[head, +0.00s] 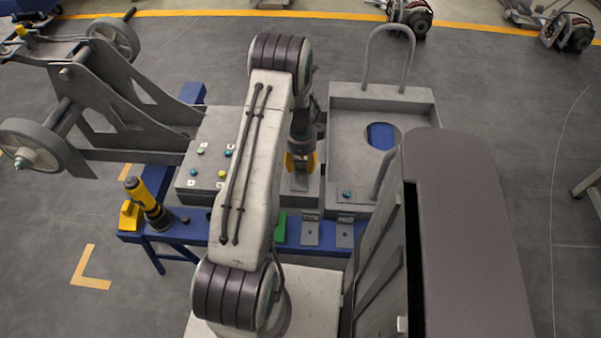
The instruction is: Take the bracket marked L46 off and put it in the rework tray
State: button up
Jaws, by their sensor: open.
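My gripper (301,163), with yellow finger parts, points down at the middle of the blue bench, partly hidden by my arm. It is open and appears empty. Below it is a small light grey piece (300,183) on a grey block; whether they touch I cannot tell. Two small grey brackets (311,229) and (345,231) lie along the bench's front edge. No L46 marking can be read on any of them. A grey tray-like part (418,97) with hoop handles and an oval opening stands right of the gripper; I cannot tell if it is the rework tray.
A grey block (211,153) with several coloured knobs and small white labels is left of my arm. A yellow and black power tool (148,203) stands at the bench's left end. A wheeled grey chassis (110,95) is at upper left.

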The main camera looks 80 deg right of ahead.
jog(key=shift+c, duration=0.4)
grip_shut()
